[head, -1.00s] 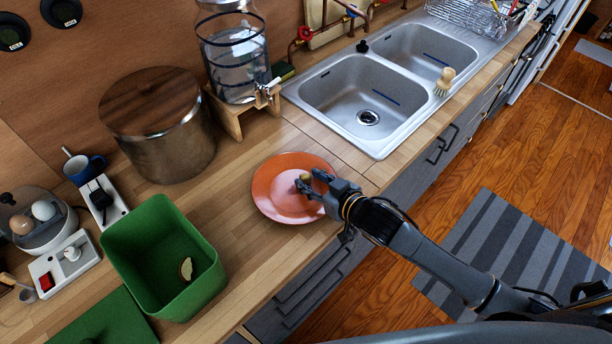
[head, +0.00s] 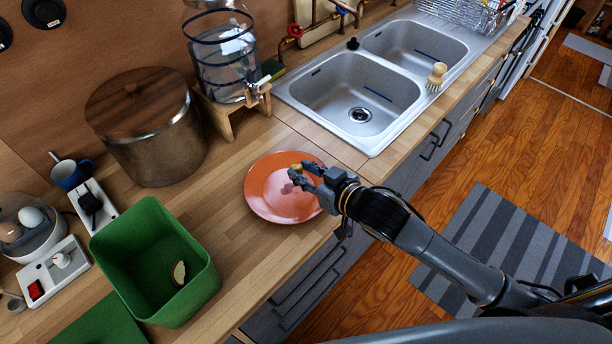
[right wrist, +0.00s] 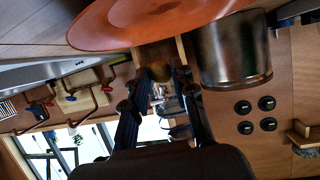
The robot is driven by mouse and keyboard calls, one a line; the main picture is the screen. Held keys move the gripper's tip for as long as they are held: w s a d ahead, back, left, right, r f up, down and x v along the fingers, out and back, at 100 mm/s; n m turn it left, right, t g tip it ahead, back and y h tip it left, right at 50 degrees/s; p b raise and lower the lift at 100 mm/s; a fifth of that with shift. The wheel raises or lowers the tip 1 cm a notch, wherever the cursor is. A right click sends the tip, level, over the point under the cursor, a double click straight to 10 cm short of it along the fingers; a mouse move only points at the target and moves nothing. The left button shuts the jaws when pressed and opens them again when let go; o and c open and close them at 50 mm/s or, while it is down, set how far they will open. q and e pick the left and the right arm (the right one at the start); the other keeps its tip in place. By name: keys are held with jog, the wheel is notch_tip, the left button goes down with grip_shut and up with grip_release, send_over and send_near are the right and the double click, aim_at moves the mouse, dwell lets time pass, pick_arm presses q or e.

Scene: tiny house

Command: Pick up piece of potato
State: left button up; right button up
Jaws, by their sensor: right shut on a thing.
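The piece of potato (head: 297,168) is a small yellowish lump between the fingertips of my right gripper (head: 298,176). The gripper is shut on it and holds it over the orange plate (head: 270,201), seemingly a little above its surface. In the right wrist view the potato (right wrist: 160,72) sits at the fingertips (right wrist: 160,82), with the plate (right wrist: 150,28) close by at the top. The fingers hide part of the potato. Another piece (head: 179,272), pale with a dark edge, lies inside the green bin (head: 135,250). My left gripper is not in view.
A double sink (head: 352,95) lies behind the plate to the right. A water dispenser (head: 222,60) and a metal pot with a wooden lid (head: 150,130) stand at the back. An egg cooker (head: 25,225) is at the far left. Bare counter lies between bin and plate.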

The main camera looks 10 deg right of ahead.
jog(key=s+a+r+p, duration=0.1)
jog(key=s+a+r, duration=0.3)
jog(key=s+r, duration=0.3)
jog(key=shift+s+r, duration=0.15)
jog(key=shift+s, duration=1.9)
